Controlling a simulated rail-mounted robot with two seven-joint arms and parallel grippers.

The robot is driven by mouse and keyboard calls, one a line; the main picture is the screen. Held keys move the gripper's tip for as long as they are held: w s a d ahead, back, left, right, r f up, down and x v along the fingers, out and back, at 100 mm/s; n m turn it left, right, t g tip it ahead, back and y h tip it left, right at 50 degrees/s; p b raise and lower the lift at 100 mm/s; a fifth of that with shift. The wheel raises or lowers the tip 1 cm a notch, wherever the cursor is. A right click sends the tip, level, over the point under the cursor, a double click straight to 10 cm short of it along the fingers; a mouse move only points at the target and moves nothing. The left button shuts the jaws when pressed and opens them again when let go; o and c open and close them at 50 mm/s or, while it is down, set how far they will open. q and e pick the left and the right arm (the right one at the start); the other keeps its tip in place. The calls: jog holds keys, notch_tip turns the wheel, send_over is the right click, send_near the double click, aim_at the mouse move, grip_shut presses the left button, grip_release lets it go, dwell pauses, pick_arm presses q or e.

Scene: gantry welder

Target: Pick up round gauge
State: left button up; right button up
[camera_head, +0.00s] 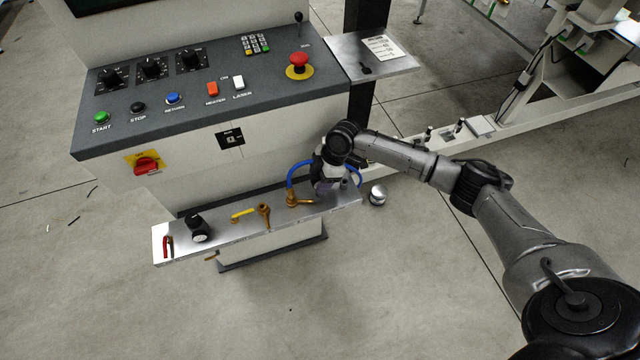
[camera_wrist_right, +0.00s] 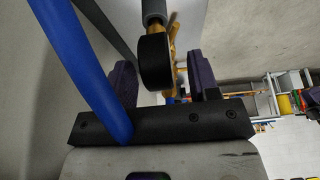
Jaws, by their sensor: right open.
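My right gripper (camera_head: 326,184) is at the right end of the metal shelf (camera_head: 228,226), below the control console. In the right wrist view its two purple fingers (camera_wrist_right: 165,72) are apart. A round black body with a grey stem, which looks like the round gauge (camera_wrist_right: 154,66), shows between the fingers. Whether the fingers touch it I cannot tell. Brass parts (camera_wrist_right: 176,55) lie just behind it. In the head view the gripper hides this spot. My left gripper is not in view.
A blue hose (camera_head: 292,172) loops beside the gripper and crosses the wrist view. On the shelf are a brass fitting (camera_head: 300,200), a brass tool (camera_head: 265,215), a yellow-handled piece (camera_head: 242,215), a black knob-like item (camera_head: 198,228) and a red item (camera_head: 167,245). A silver round object (camera_head: 377,195) is off the right end.

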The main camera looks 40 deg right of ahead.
jog(key=shift+x, duration=0.9)
jog(key=shift+r, duration=0.1)
grip_shut()
